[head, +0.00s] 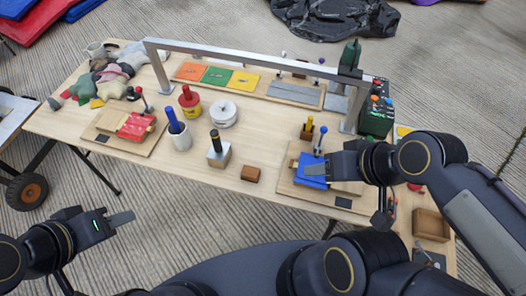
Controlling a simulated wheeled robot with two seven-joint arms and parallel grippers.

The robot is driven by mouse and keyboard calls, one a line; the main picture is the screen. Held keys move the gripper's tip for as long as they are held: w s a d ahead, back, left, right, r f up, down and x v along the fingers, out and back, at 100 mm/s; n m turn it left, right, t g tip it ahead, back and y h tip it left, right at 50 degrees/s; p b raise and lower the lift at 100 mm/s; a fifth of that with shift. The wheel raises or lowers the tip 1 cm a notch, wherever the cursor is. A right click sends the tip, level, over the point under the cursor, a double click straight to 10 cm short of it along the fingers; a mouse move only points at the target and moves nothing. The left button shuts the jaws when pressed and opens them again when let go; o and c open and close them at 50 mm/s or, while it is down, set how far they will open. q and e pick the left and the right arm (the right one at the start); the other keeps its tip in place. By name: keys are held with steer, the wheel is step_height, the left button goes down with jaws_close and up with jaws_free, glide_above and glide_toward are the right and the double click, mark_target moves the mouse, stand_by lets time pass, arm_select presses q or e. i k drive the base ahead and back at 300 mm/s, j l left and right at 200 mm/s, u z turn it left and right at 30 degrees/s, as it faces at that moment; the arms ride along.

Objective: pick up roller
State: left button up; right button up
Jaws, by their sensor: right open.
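No item is plainly recognisable as the roller. Candidates are the small handled tools on the table: a blue-handled one in a white cup (180,137), a red-handled one on a yellow and red base (190,100), and a black-handled metal block (219,150). My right gripper (336,165) is open at a blue block (312,170) on the right wooden board; whether it touches the block is unclear. Its fingers are partly hidden. My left gripper (124,218) is off the table's front left, near no object; its finger gap is not clear.
A metal frame (250,53) spans the table (130,175). A red block (136,126) sits on the left board.

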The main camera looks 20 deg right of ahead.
mark_target(219, 150)
steer(key=i+j, duration=0.1)
steer(key=j, duration=0.2)
steer(key=i+j, duration=0.15)
steer(key=j, duration=0.15)
steer(key=i+j, duration=0.1)
steer(key=j, duration=0.2)
steer(key=i+j, duration=0.15)
steer(key=j, duration=0.2)
